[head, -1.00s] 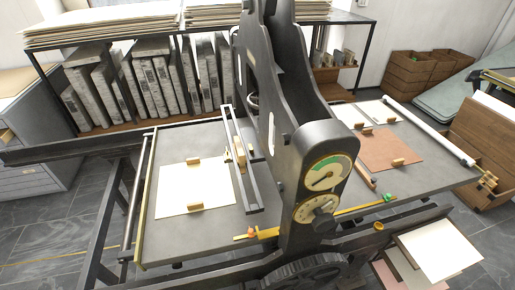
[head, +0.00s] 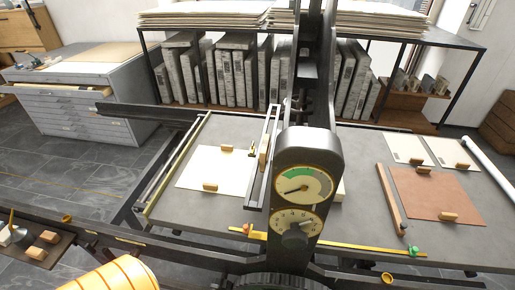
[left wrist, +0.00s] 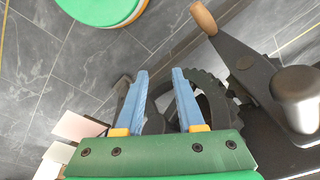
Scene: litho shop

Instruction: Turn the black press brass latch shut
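The black press (head: 300,160) stands in the middle of the head view, with two round dials on its rounded front. A small brass piece (head: 252,151) sits by the slim frame on the press bed; I cannot tell whether it is the latch or how it is turned. A brass piece with an orange knob (head: 248,231) lies along the bed's front edge. My left gripper (left wrist: 160,72) is open and empty in the left wrist view, its blue fingers apart in front of the press's dark gear wheel (left wrist: 213,100). No gripper shows in the head view.
A crank with a wooden handle (left wrist: 203,18) stands right of the left fingers. A paper sheet (head: 216,170) lies on the bed, a brown plate (head: 435,190) on the right. A grey drawer cabinet (head: 85,95) and stone shelves (head: 240,80) stand behind. Tiled floor (head: 60,165) is clear at left.

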